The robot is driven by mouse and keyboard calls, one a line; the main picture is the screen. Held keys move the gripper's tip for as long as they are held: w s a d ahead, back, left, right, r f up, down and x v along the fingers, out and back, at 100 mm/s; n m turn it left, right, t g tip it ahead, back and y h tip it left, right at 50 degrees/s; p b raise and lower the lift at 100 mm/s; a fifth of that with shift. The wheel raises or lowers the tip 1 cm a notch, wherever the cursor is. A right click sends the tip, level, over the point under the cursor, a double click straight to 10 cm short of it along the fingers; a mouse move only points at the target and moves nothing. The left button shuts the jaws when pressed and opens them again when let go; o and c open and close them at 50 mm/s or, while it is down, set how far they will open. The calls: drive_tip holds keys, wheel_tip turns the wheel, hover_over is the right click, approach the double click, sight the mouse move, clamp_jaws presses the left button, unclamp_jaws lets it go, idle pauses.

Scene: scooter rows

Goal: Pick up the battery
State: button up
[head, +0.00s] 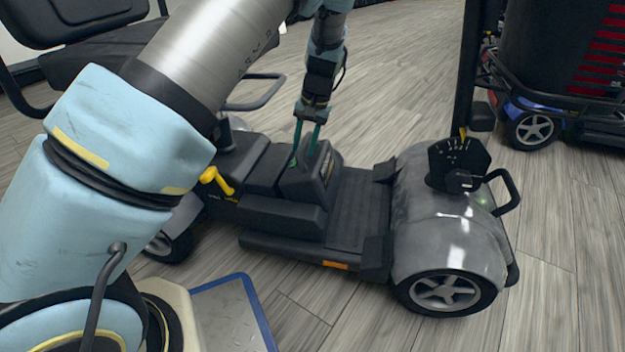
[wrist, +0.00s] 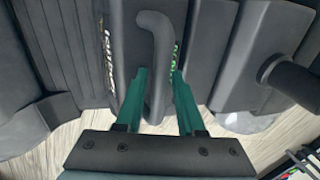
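The battery (head: 313,178) is a dark grey box with a raised handle, seated on the deck of a grey mobility scooter (head: 443,222). Its handle (wrist: 158,45) shows in the wrist view as a bent grey bar. My gripper (head: 307,150) is above the battery with its green fingers pointing down at it. In the wrist view my gripper (wrist: 159,75) is open, with one finger on each side of the handle. Whether either finger touches the handle is hard to tell.
A yellow lever (head: 216,181) is left of the battery. The scooter's front post (head: 467,70) rises to the right. Another scooter (head: 560,110) stands at the back right. A blue-edged panel (head: 232,315) lies at the front. Wooden floor is clear at the right.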

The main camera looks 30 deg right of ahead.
drive_tip(key=shift+c, duration=0.4)
clamp_jaws()
idle(0.8)
drive_tip(key=shift+r, duration=0.1)
